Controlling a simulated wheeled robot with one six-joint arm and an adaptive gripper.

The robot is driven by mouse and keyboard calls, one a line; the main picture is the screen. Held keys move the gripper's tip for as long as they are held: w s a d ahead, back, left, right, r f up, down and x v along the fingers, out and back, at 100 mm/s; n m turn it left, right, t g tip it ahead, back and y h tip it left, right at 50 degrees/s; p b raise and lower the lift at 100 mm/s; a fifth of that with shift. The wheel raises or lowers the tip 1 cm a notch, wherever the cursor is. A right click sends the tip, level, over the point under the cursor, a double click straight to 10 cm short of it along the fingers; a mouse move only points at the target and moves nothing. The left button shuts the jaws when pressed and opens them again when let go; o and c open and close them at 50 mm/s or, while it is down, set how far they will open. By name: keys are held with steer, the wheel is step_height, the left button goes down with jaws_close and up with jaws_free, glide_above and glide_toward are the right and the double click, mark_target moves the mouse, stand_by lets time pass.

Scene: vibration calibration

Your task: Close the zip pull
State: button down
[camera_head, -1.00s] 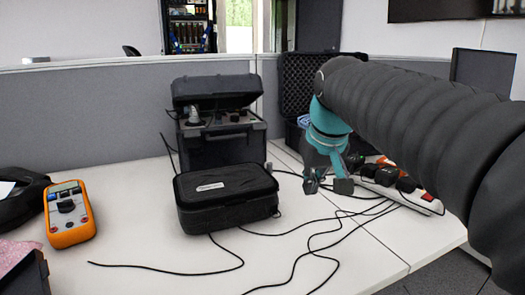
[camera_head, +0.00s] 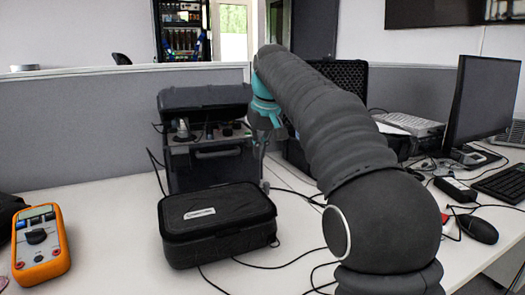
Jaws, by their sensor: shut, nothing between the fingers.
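A black zip case (camera_head: 217,228) with a pale label on its lid lies on the table in the middle of the view. Its lid looks down on the body, and a seam runs around its side. The zip pull is too small to make out. My gripper (camera_head: 263,182) hangs just behind the case's right back corner, beside the equipment box. It is shut with nothing held. It looks apart from the case, though the depth between them is hard to judge. My arm covers part of the table to the right.
A black equipment box (camera_head: 206,168) with its lid raised stands behind the case. An orange meter (camera_head: 40,245) lies at the left. Black cables (camera_head: 295,262) run over the table in front and right. A monitor (camera_head: 481,100), keyboard and mouse (camera_head: 478,229) are at the right.

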mark_target(264, 189)
step_height(264, 189, down, 7)
steer(key=s+b, duration=0.1)
steer(key=b, duration=0.1)
steer(key=shift+s+d+r, duration=0.15)
steer(key=shift+s+d, duration=0.15)
stand_by(0.3)
